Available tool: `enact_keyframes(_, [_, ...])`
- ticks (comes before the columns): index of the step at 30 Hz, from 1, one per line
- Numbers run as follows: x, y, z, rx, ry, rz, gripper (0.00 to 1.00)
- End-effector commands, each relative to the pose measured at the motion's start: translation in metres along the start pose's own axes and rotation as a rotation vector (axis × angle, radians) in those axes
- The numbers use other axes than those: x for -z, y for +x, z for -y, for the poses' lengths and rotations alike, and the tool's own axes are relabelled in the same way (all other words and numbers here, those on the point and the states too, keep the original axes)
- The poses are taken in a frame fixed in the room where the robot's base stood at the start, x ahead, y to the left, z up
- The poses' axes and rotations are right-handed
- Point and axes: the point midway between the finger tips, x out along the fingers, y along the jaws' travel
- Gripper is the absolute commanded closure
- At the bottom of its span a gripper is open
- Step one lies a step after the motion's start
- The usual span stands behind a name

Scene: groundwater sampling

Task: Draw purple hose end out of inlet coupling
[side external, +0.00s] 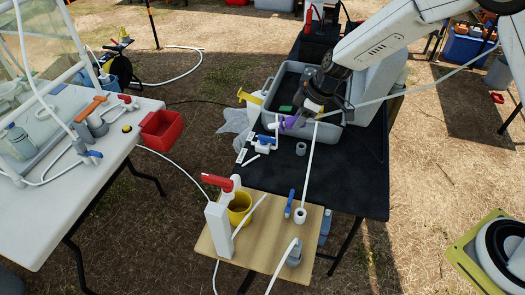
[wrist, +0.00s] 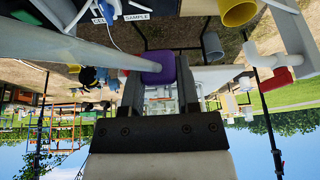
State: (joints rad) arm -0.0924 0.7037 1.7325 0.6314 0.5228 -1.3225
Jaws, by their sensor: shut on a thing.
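The purple hose end (side external: 291,122) is at my gripper (side external: 305,114), by the near rim of the grey tub (side external: 350,113). In the wrist view the purple piece (wrist: 159,70) sits between the fingertips of my gripper (wrist: 160,82), which is shut on it. A pale hose (wrist: 85,45) runs from it to the upper left in that view. I cannot make out the inlet coupling for certain, nor whether the purple end is still seated in it; my gripper covers much of that spot in the side view.
A white-and-blue valve (side external: 264,144) and a grey ring fitting (side external: 301,149) lie on the black table (side external: 345,185). The wooden board (side external: 262,255) in front carries a red-handled white valve (side external: 221,210) and a yellow cup (side external: 239,207). A red bin (side external: 162,130) hangs by the left table.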

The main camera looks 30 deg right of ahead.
Motion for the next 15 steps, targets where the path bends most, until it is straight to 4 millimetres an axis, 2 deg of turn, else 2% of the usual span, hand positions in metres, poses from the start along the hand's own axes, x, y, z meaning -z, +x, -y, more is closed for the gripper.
enact_keyframes(15, [0.004, 0.003, -0.025, 0.129, -0.255, -0.179, 1.0])
